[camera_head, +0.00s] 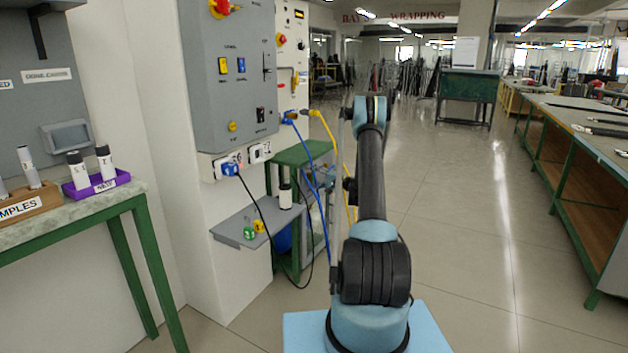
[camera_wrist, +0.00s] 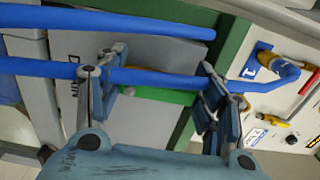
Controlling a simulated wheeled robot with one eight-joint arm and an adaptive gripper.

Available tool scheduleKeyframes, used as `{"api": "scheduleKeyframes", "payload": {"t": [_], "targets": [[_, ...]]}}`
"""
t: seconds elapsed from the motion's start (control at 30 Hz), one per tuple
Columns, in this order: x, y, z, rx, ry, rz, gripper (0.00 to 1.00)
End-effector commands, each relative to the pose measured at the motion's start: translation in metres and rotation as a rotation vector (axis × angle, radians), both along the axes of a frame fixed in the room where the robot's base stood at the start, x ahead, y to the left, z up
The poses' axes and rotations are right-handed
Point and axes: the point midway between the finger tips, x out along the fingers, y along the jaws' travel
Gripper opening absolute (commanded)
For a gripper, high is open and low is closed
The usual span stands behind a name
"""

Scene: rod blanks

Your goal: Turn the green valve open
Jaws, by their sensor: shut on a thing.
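In the wrist view, my gripper (camera_wrist: 158,92) has its two fingers apart, shut on a flat green handle (camera_wrist: 160,96), which I take for the green valve's lever. The handle lies across the picture between the fingers. A brassy part (camera_wrist: 150,70) shows just above it, mostly covered by a blue hose (camera_wrist: 160,78). A grey plate (camera_wrist: 150,50) with a partly hidden label lies behind. In the head view my arm covers this area, and I cannot make out the green valve or my fingertips there.
A second blue hose (camera_wrist: 130,20) runs along the wrist view's top. A panel (camera_wrist: 290,100) with yellow and red levers stands at right. In the head view, a grey shelf (camera_head: 235,228) and green bench (camera_head: 300,154) stand left of my arm; the floor (camera_head: 460,230) at right is clear.

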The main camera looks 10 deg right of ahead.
Motion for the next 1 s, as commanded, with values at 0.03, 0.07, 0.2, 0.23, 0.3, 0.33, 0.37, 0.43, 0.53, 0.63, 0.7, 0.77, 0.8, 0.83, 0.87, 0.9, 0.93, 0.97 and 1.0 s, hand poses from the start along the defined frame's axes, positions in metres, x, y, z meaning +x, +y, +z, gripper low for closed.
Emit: {"api": "scheduleKeyframes", "payload": {"t": [0.03,0.07,0.2,0.23,0.3,0.33,0.37,0.43,0.53,0.63,0.7,0.77,0.8,0.83,0.87,0.9,0.93,0.97,1.0], "targets": [[-0.0013,0.0026,-0.0022,-0.007,-0.002,0.005,0.39],[-0.0014,0.0026,-0.0022,-0.008,-0.004,0.005,0.39],[-0.0014,0.0024,-0.0024,-0.01,-0.007,0.005,0.38],[-0.0014,0.0023,-0.0024,-0.01,-0.007,0.005,0.38],[-0.0015,0.0022,-0.0024,-0.011,-0.006,0.005,0.38],[-0.0014,0.0021,-0.0025,-0.011,-0.006,0.004,0.38],[-0.0015,0.002,-0.0025,-0.011,-0.006,0.004,0.38],[-0.0015,0.002,-0.0025,-0.011,-0.006,0.004,0.38],[-0.0014,0.0016,-0.0024,-0.01,-0.005,0.004,0.83],[-0.0011,0.001,-0.0017,-0.008,-0.006,0.002,0.83],[-0.0009,0.0006,-0.0014,-0.008,-0.006,0.002,0.83],[-0.0008,0.0004,-0.0012,-0.007,-0.006,0.001,0.83],[-0.0007,0.0002,-0.001,-0.007,-0.006,0.001,0.83],[-0.0007,0.0002,-0.0009,-0.007,-0.006,0.001,0.83],[-0.0007,0.0,-0.0009,-0.007,-0.006,0.001,0.83],[-0.001,-0.0005,-0.0008,-0.007,-0.006,0.0,0.83],[-0.0013,-0.0013,-0.0007,-0.006,-0.005,0.0,0.83],[-0.002,-0.0025,-0.0007,-0.006,-0.006,0.0,0.83],[-0.0035,-0.0046,-0.0007,-0.006,-0.006,0.0,0.83]]}}
